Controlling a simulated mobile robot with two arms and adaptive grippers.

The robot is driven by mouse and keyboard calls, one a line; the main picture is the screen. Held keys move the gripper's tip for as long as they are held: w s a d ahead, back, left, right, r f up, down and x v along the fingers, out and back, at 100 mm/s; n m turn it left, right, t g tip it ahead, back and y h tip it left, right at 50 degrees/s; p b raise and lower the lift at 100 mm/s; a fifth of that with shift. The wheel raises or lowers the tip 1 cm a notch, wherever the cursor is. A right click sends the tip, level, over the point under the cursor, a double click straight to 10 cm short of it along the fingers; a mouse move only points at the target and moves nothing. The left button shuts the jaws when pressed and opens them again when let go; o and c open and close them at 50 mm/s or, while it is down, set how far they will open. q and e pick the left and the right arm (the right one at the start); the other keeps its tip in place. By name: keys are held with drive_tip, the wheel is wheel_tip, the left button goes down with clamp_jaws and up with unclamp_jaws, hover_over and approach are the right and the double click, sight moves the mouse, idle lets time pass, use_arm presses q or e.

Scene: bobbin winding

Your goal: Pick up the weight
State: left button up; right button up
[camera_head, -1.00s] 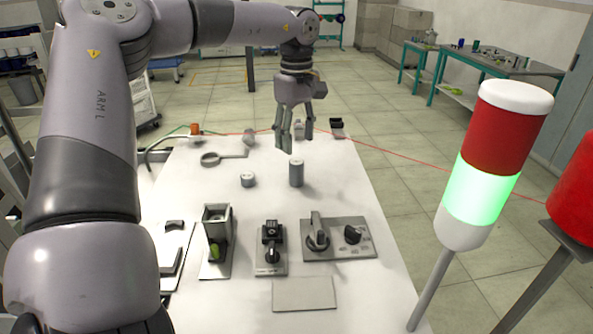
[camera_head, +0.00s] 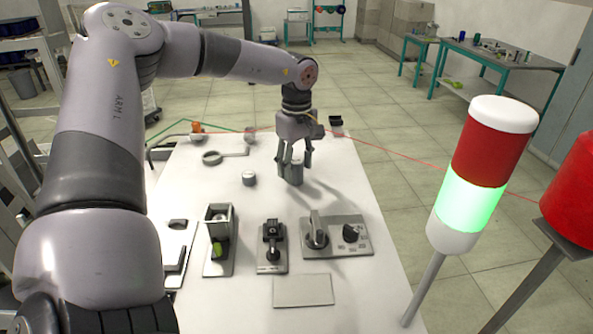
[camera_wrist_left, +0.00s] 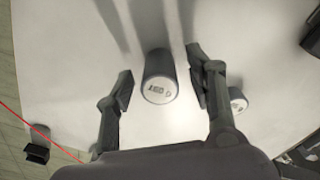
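The taller grey cylinder, which looks like the weight (camera_head: 295,175), stands upright on the white table in the head view. In the left wrist view the weight (camera_wrist_left: 158,80) shows its pale top with dark printing. My left gripper (camera_head: 294,164) points down over it with one finger on each side. In the left wrist view the gripper (camera_wrist_left: 161,82) is open, with a gap between each finger and the cylinder. My right gripper is in neither view.
A shorter cylinder (camera_head: 249,178) stands left of the weight; in the left wrist view it (camera_wrist_left: 237,100) lies just beyond the right finger. Fixtures and a switch panel (camera_head: 337,237) occupy the table's near part. A signal tower (camera_head: 470,190) rises at right.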

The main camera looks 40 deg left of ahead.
use_arm(q)
clamp_jaws()
idle(0.4)
drive_tip(key=shift+r, duration=0.15)
